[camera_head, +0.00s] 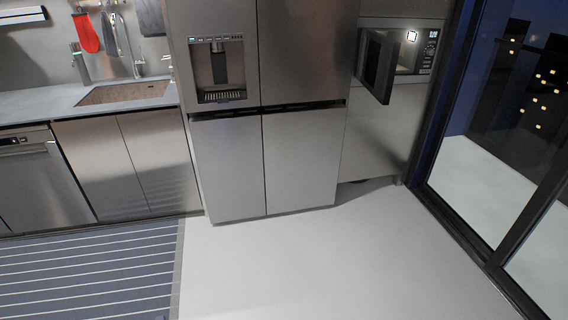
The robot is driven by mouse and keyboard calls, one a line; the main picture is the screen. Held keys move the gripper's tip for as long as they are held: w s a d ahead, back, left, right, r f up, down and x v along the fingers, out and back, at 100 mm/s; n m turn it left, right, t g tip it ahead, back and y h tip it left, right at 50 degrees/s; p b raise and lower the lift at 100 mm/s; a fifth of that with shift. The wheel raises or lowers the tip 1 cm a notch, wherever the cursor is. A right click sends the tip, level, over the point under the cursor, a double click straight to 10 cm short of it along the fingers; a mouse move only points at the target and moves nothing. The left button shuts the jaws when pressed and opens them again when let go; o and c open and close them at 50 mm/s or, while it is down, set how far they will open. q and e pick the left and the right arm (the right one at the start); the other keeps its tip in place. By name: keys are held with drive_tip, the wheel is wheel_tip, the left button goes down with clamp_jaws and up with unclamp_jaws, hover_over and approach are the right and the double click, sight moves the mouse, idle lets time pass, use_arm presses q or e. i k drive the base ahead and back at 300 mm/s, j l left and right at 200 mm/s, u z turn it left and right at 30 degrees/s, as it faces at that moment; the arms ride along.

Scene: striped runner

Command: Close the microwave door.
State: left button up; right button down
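The microwave (430,50) is built into a cabinet at the upper right, to the right of the fridge. Its dark door (378,67) stands open, swung out on its left side toward the fridge. The lit inside shows between the door and the control panel on the right. Neither of my grippers is in view, so their state does not show.
A large steel fridge (300,150) with a water dispenser stands left of the microwave. Counter cabinets with a sink (125,92) are farther left. A striped runner (90,275) lies at lower left. Dark-framed glass (500,150) bounds the right. The pale floor (330,265) ahead is clear.

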sight(379, 53)
drive_tip(key=z, duration=0.85)
drive_tip(key=i, duration=0.2)
drive_tip(key=j+z, duration=0.05)
